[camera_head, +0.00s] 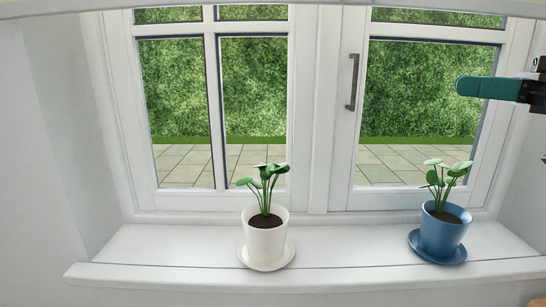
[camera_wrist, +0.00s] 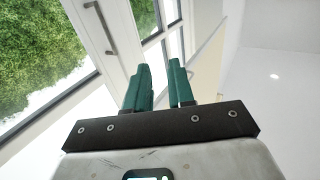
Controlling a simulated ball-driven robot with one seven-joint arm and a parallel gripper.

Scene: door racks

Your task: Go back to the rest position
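My gripper (camera_wrist: 159,68) has two teal fingers that stand apart in the wrist view, with a narrow empty gap between them. In the head view my gripper (camera_head: 488,88) enters from the right edge at upper right, its fingers pointing left in front of the right window pane. It is raised well above the sill and touches nothing that I can see. Most of my arm is out of view.
A white pot (camera_head: 265,236) with a plant stands mid-sill; a blue pot (camera_head: 441,234) with a plant stands at right, below my gripper. The window's dark handle (camera_head: 353,82) is left of my gripper. The sill (camera_head: 160,245) is clear at left.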

